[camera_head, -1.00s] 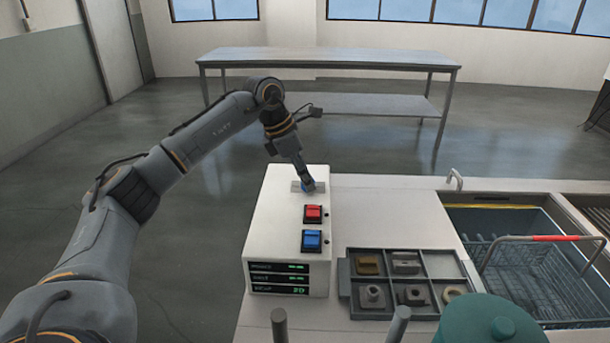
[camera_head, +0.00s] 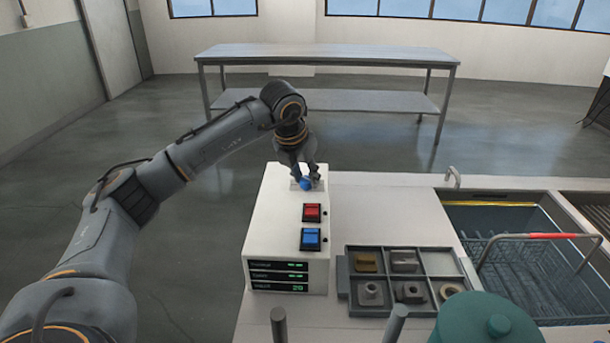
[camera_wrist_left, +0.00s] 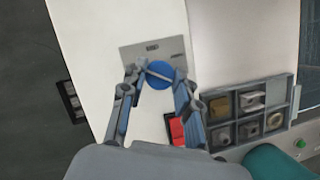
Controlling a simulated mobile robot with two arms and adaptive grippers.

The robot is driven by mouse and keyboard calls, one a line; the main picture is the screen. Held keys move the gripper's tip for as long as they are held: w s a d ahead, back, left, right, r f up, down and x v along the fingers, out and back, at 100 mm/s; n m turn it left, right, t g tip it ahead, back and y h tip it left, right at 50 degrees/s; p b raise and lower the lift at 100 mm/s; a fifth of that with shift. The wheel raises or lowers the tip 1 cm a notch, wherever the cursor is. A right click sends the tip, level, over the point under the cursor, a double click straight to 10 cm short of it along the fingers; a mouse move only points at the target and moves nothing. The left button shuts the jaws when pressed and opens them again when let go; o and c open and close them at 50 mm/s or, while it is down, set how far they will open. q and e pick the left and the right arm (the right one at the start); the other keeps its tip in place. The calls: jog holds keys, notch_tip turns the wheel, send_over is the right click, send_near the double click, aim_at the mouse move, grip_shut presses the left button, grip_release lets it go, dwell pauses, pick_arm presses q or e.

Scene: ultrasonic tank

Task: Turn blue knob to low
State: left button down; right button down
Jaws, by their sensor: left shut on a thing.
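The blue knob (camera_head: 306,184) sits on a grey plate at the far end of the white control box's top (camera_head: 284,222). My left gripper (camera_head: 307,176) comes down over it from above, its fingers around the knob. In the left wrist view the round blue knob (camera_wrist_left: 160,75) shows between the two fingertips, with a pale pointer line across it; the gripper (camera_wrist_left: 159,84) is shut on it. The plate's marking (camera_wrist_left: 152,47) is too small to read. My right gripper is not in view.
A red switch (camera_head: 312,212) and a blue switch (camera_head: 311,239) are on the box, nearer than the knob. A grey parts tray (camera_head: 425,262) is to the right, then a tank with a wire basket (camera_head: 545,260). A teal rounded object (camera_head: 487,322) is in front.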

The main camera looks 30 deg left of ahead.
pick_arm(q)
jog(key=shift+n, duration=0.6)
jog(key=c, duration=1)
grip_release()
jog(key=v, duration=1.2)
jog(key=shift+w+d, duration=0.1)
jog(key=shift+d, duration=0.1)
